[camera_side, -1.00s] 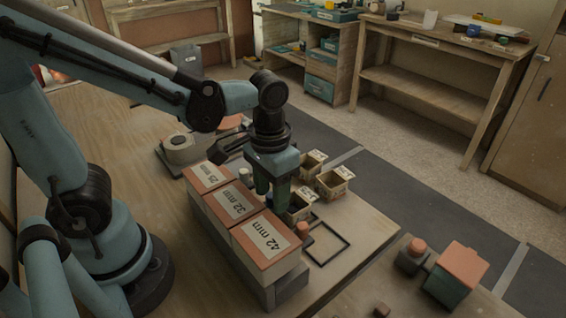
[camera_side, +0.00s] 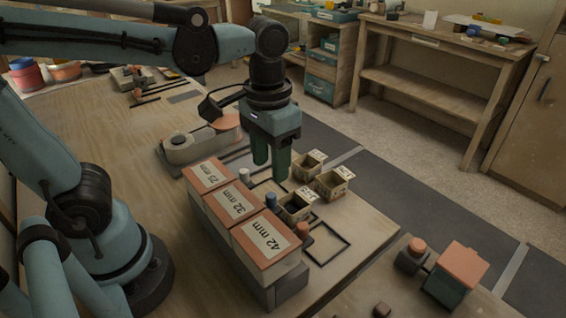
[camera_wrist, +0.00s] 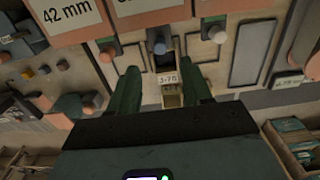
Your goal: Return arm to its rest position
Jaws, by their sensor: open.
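My gripper (camera_side: 271,160) is open and empty, raised above the table beside the labelled boxes. Its two green fingers hang down; in the wrist view my gripper (camera_wrist: 163,90) shows them apart with nothing between them. Below it stand three orange-topped boxes marked 25 mm (camera_side: 208,173), 32 mm (camera_side: 234,204) and 42 mm (camera_side: 266,240). Small pegs stand along their right side: a white one (camera_side: 244,175), a blue one (camera_side: 271,200) and an orange one (camera_side: 302,230).
Small open wooden boxes (camera_side: 296,207) with labels stand right of the pegs. A black frame outline (camera_side: 327,244) lies nearby. A green box with an orange lid (camera_side: 456,277) is at the front right.

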